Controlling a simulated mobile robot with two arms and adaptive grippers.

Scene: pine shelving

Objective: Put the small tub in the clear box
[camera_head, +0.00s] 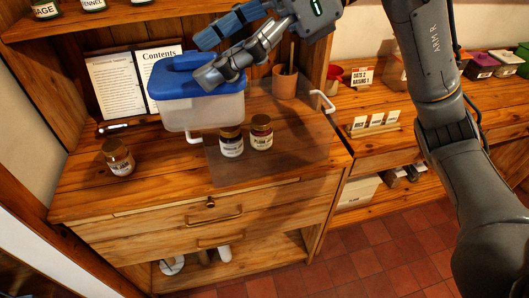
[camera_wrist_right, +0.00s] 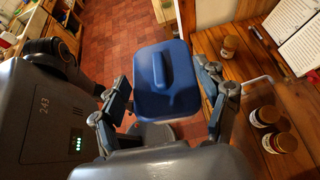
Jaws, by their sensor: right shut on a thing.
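The small tub (camera_head: 202,110) has a pale, cloudy body and a blue lid with a raised grip. My right gripper (camera_head: 222,58) is shut on it and holds it upright in the air over the cabinet top. Its blue lid (camera_wrist_right: 168,82) sits between the two fingers in the right wrist view. The clear box (camera_head: 305,150) is a see-through, dark-tinted container with white side handles, on the right half of the cabinet top. The tub hides its back left part in the head view. My left gripper is not in view.
Two dark-lidded jars (camera_head: 231,142) (camera_head: 262,133) show within the box's outline. Another jar (camera_head: 118,158) stands at the left. A terracotta pot (camera_head: 285,82) stands behind the box. An open book (camera_head: 115,85) leans at the back left, with a marker (camera_head: 113,128) before it.

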